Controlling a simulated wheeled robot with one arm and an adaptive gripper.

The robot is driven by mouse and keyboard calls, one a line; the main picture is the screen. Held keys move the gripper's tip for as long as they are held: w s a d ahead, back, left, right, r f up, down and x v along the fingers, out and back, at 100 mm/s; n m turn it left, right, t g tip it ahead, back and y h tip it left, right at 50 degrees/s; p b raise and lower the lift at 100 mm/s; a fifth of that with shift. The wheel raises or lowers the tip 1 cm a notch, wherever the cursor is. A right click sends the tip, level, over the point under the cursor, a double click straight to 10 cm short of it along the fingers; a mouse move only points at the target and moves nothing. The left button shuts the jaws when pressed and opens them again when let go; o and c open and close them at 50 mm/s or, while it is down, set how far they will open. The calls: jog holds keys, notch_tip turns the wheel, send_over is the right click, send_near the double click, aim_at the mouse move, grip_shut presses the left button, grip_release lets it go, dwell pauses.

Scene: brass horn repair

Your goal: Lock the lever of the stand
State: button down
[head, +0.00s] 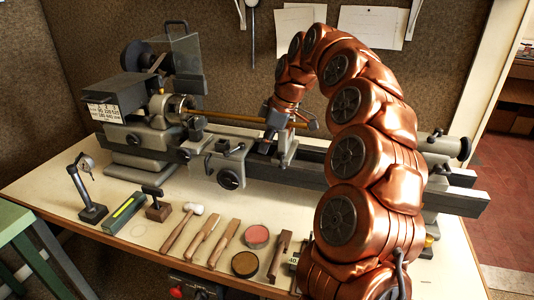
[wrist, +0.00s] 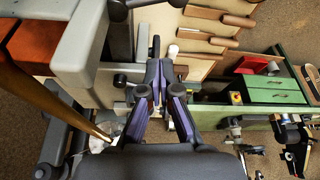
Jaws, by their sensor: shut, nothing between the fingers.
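The stand (head: 286,152) is a grey upright on the lathe bed, around the long brass rod (head: 225,118). My gripper (head: 267,143) is at the stand, pointing down, and partly hides it. In the wrist view my gripper (wrist: 158,97) shows dark fingers with purple sides, closed together and empty. A short dark bar (wrist: 155,47) stands just beyond the fingertips; I cannot tell whether it is the lever or whether the fingers touch it. The brass rod also shows at the left of the wrist view (wrist: 50,102). The lever's position is not clear.
The lathe headstock (head: 125,105) is at the left. Along the bench's front (head: 155,238) lie a mallet (head: 183,225), several wooden-handled tools, a red tin (head: 257,236) and a dial gauge stand (head: 88,190).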

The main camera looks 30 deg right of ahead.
jog(key=b+v, duration=0.1)
jog(key=v, duration=0.6)
jog(key=shift+a+r, duration=0.25)
jog(key=shift+r, duration=0.05)
dwell(0.6)
